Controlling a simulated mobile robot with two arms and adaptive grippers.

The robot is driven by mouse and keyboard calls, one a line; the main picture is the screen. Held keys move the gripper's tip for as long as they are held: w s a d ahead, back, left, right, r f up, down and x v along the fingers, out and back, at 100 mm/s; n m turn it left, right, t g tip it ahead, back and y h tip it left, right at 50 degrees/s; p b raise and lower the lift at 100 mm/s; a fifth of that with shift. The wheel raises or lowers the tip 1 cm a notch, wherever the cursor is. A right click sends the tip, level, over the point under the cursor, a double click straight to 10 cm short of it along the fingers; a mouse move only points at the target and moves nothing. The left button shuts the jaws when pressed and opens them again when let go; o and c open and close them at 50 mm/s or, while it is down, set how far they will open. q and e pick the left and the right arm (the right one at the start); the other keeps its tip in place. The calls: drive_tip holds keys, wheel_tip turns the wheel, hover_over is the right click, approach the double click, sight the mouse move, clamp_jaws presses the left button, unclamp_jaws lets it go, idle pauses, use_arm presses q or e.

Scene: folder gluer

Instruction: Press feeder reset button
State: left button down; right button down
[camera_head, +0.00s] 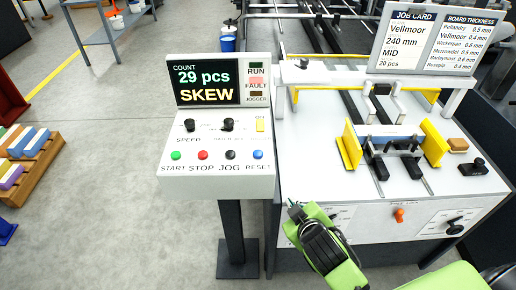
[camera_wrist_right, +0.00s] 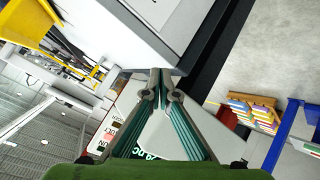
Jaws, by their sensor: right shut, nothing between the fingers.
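The blue RESET button (camera_head: 258,155) is the rightmost in the row on the sloped control panel (camera_head: 215,180). Left of it are the black JOG (camera_head: 231,155), red STOP (camera_head: 203,155) and green START (camera_head: 176,155) buttons. The panel screen (camera_head: 207,81) reads "COUNT 29 pcs SKEW", with a lit FAULT lamp (camera_head: 256,82) beside it. My right gripper (camera_head: 294,208) is shut and empty, below and right of the RESET button and apart from it. In the right wrist view its fingers (camera_wrist_right: 162,85) meet at the tips; the RESET button cannot be made out there. My left gripper is not in view.
The feeder table (camera_head: 312,140) with yellow guides (camera_head: 349,146) stands directly right of the panel. An orange knob (camera_head: 398,215) sits on its front face. A pallet of coloured stacks (camera_head: 27,152) lies on the floor at left. The floor before the panel is clear.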

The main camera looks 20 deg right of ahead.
drive_tip(key=w+a+r+n+t+y, duration=0.2)
drive_tip(key=w+a+r+n+t, duration=0.15)
drive_tip(key=r, duration=0.65)
drive_tip(key=w+a+r+n+t+y, duration=0.1)
drive_tip(key=w+a+r+n+t, duration=0.2)
drive_tip(key=r, duration=0.7)
drive_tip(key=w+a+r+n+t+y, duration=0.1)
drive_tip(key=w+r+n+t+y, duration=0.2)
drive_tip(key=r, duration=0.6)
drive_tip(key=s+a+r+n+y, duration=0.3)
drive_tip(key=a+r+n+y, duration=0.6)
drive_tip(key=n, duration=0.4)
drive_tip(key=s+a+n+g+y, duration=0.4)
drive_tip(key=a+n+g+y, duration=0.25)
drive_tip(key=n+g, duration=0.5)
wheel_tip(320, 180, down, 10)
drive_tip(key=w+f+n+g+h, duration=0.1)
drive_tip(key=w+n+g+h, duration=0.1)
drive_tip(key=n+h, duration=0.65)
drive_tip(key=w+d+f+n+t+h, duration=0.1)
drive_tip(key=w+d+h, duration=0.2)
drive_tip(key=d, duration=0.5)
drive_tip(key=w+d+f+n+h, duration=0.1)
drive_tip(key=w+d+f+h, duration=0.1)
drive_tip(key=d, duration=0.6)
drive_tip(key=w+h+p, duration=0.1)
drive_tip(key=h, duration=0.1)
drive_tip(key=shift+w+d+t+h, duration=0.3)
drive_tip(key=shift+w+d+t, duration=0.05)
drive_tip(key=shift+d+t, duration=0.05)
